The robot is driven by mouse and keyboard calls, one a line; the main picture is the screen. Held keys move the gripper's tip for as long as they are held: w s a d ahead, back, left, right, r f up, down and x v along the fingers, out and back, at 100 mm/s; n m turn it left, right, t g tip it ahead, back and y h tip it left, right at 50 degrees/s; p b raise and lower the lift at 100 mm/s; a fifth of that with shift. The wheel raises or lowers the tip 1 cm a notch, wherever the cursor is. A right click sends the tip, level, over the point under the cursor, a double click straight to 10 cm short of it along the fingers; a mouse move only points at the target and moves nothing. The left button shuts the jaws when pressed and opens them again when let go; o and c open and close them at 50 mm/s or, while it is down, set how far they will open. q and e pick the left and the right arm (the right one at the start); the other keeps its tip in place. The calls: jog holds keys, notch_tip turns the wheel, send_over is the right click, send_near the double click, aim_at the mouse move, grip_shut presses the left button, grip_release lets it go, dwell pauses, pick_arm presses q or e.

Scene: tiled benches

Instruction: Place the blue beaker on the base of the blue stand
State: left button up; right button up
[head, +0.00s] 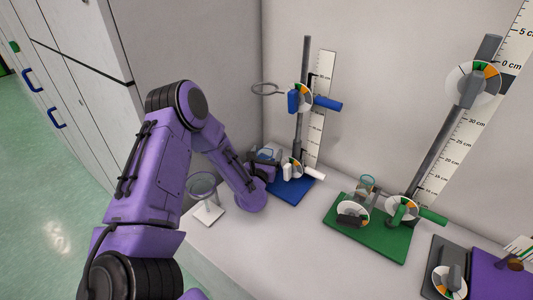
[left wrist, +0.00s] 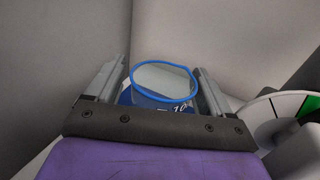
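The blue beaker (left wrist: 163,82), clear with a blue rim, is upright between the two fingers of my left gripper (left wrist: 160,85). In the head view the beaker (head: 265,153) shows partly behind my left gripper (head: 268,162), at the left rear of the blue stand's base. The blue stand (head: 303,110) has a dark upright rod, a ring and a blue clamp. Its blue base (head: 292,189) lies under and right of the gripper. I cannot tell whether the beaker touches the base. My right gripper is out of view.
A green stand base (head: 372,238) bears a beaker (head: 366,185) on the right. A grey and purple base (head: 490,275) is at far right. Walls close off the back and left.

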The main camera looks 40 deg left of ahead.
pick_arm(q)
jog(key=shift+r, duration=0.15)
jog(key=shift+s+d, duration=0.1)
jog(key=shift+s, duration=0.1)
jog(key=v, duration=1.1)
jog(key=shift+s+d+r, duration=0.1)
jog(key=shift+s, duration=0.15)
